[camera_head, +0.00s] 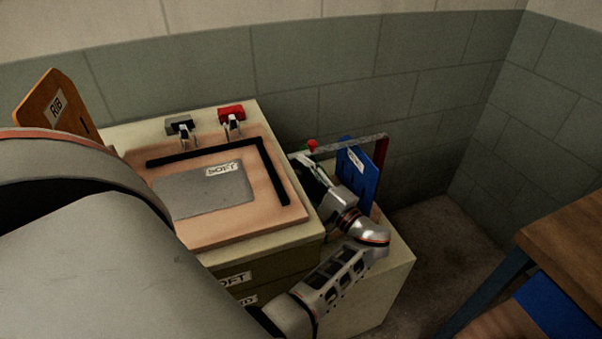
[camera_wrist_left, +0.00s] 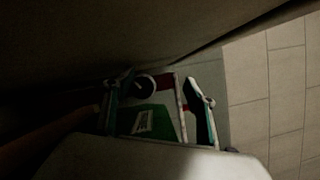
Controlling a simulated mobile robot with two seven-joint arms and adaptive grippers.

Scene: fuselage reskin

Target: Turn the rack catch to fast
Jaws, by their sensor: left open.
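The rack (camera_head: 352,145) is a narrow frame with a pale top bar and a red end post, beside the bench. A small red knob (camera_head: 311,146), which looks like the rack catch, stands at the left of that bar; its setting cannot be read. My left gripper (camera_head: 309,169) is just below the knob, open. In the left wrist view its two fingers (camera_wrist_left: 161,80) stand apart, with part of the rack (camera_wrist_left: 178,97) and a green labelled panel (camera_wrist_left: 152,121) beyond them. I cannot tell whether a finger touches the catch. My right gripper is not in view.
A blue labelled panel (camera_head: 358,178) stands in the rack, close to my left wrist. The bench holds a board (camera_head: 240,231) with a grey SOFT sheet (camera_head: 190,193) and two clamps behind. A brick wall (camera_head: 430,85) is close behind; a wooden table (camera_head: 572,240) stands right.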

